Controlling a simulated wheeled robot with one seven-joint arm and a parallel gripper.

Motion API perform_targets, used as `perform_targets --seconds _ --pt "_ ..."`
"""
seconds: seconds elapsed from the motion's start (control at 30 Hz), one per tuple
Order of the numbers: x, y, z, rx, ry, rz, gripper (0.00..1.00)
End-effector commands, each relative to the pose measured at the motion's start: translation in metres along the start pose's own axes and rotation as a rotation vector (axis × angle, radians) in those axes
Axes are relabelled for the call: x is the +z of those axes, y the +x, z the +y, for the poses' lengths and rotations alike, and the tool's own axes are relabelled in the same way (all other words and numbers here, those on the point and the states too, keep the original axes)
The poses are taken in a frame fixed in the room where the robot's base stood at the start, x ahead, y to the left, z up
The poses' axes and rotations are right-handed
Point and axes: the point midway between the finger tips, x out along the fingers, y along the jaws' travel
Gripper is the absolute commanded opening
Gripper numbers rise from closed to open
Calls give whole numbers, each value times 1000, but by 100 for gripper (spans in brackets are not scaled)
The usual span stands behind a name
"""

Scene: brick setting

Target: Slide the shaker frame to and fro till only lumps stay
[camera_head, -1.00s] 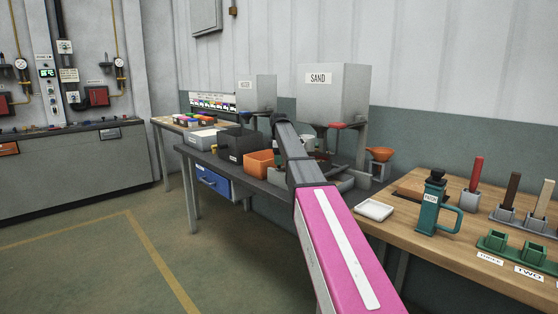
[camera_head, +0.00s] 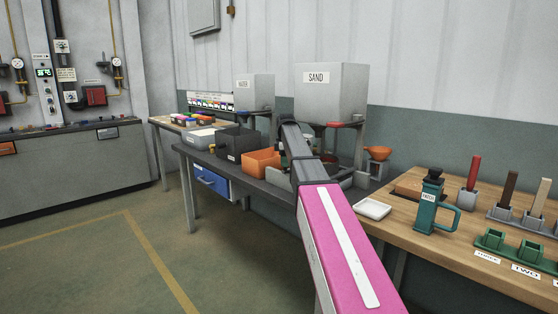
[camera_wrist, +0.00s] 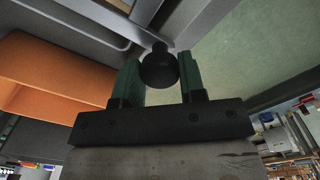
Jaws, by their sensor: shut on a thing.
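In the wrist view my gripper (camera_wrist: 160,82) has its two green fingers on either side of a black round knob (camera_wrist: 159,68) and is shut on it. The knob joins a grey frame (camera_wrist: 107,17) at the top of that view, which looks like the shaker frame. In the head view my magenta arm reaches to the dark bench under the sand hopper (camera_head: 334,92). The arm hides my gripper and most of the frame there. What lies inside the frame cannot be seen.
An orange bin (camera_head: 261,163) stands left of my arm; it also shows close by in the wrist view (camera_wrist: 55,85). A black box (camera_head: 238,143) is further left. A wooden table at right holds a white tray (camera_head: 373,209) and a teal mug-like tool (camera_head: 431,205).

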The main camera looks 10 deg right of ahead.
Motion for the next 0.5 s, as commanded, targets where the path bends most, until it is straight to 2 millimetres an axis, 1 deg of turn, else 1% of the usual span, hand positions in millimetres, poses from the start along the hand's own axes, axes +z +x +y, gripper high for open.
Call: perform_targets --seconds 0.03,0.07,0.33,0.37,0.4,0.43,0.5 --pt "6 0 -8 1 2 0 0" --pt "8 0 -9 1 1 0 0" --pt "8 0 -8 0 0 0 0" --pt "8 0 -8 0 0 0 41" --pt "8 0 -8 0 0 0 54" --pt "8 0 -8 0 0 0 63" --pt "8 0 -8 0 0 0 63"
